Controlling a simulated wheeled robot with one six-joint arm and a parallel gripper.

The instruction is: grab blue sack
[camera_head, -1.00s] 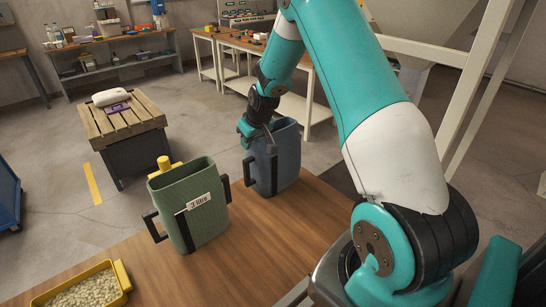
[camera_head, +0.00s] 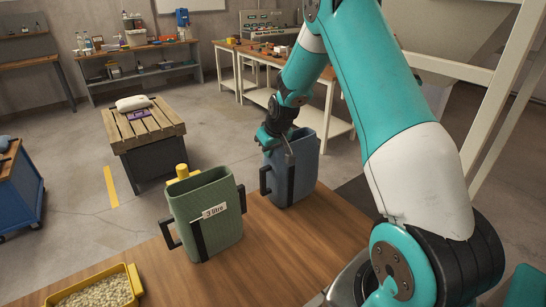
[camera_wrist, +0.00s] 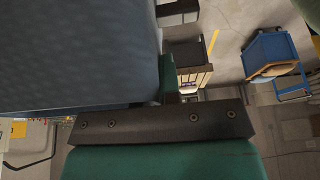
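A blue open-topped container (camera_head: 307,172) with black handles stands upright at the far edge of the wooden table in the head view. I see no label on it. My gripper (camera_head: 271,139) is at its upper left rim. In the wrist view, a large blue surface (camera_wrist: 70,50) fills the upper left, close beside a teal finger part. The fingertips are mostly hidden, so I cannot tell whether they hold the rim. A small blue bundle (camera_head: 4,141), possibly a sack, lies on a blue cart at the left edge, far from my gripper.
A green container (camera_head: 222,222) marked "3 litre" stands left of the blue one on the wooden table (camera_head: 262,262). A yellow tray (camera_head: 136,284) of pale pellets is at front left. A slatted pallet stand (camera_head: 170,120) holds a white sack (camera_head: 134,103). Open floor lies beyond.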

